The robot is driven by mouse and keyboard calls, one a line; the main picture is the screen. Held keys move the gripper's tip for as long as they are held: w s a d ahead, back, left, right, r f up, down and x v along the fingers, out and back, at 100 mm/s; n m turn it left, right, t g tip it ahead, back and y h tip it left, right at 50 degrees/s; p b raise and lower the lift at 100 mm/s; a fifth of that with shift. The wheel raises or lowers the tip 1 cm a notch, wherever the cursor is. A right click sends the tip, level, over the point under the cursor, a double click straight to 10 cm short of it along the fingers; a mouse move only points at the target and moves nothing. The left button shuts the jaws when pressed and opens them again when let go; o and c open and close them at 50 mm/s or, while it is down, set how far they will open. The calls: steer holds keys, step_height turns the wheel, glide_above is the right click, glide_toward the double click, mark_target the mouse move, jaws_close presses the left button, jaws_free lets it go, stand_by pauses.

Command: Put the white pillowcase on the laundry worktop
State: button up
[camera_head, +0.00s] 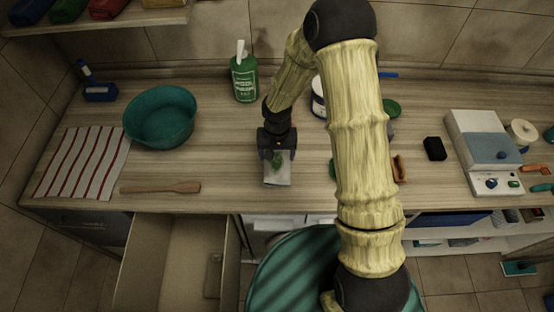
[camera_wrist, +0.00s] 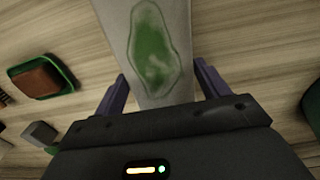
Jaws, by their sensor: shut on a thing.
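My gripper (camera_head: 277,152) is shut on a flat white piece with a green patch, which looks like the white pillowcase (camera_head: 278,178). In the wrist view the pillowcase (camera_wrist: 178,88) runs between the two fingers of my gripper (camera_wrist: 160,78), its green patch facing the camera. My gripper is low over the middle of the laundry worktop (camera_head: 225,165), near its front edge. I cannot tell whether the pillowcase touches the wood. Part of it is hidden by my gripper.
A teal basin (camera_head: 160,117), striped cloth (camera_head: 82,162) and wooden spoon (camera_head: 160,187) lie to the left. A green bottle (camera_head: 244,78) stands behind. A white device (camera_head: 484,150) and black block (camera_head: 435,149) are to the right. An open drawer (camera_head: 178,258) juts out below.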

mark_target(277, 161)
steer(key=shift+f, duration=0.2)
steer(key=shift+f+p, duration=0.55)
steer(key=shift+f, duration=1.5)
steer(key=shift+f, duration=0.15)
steer(key=o, duration=1.1)
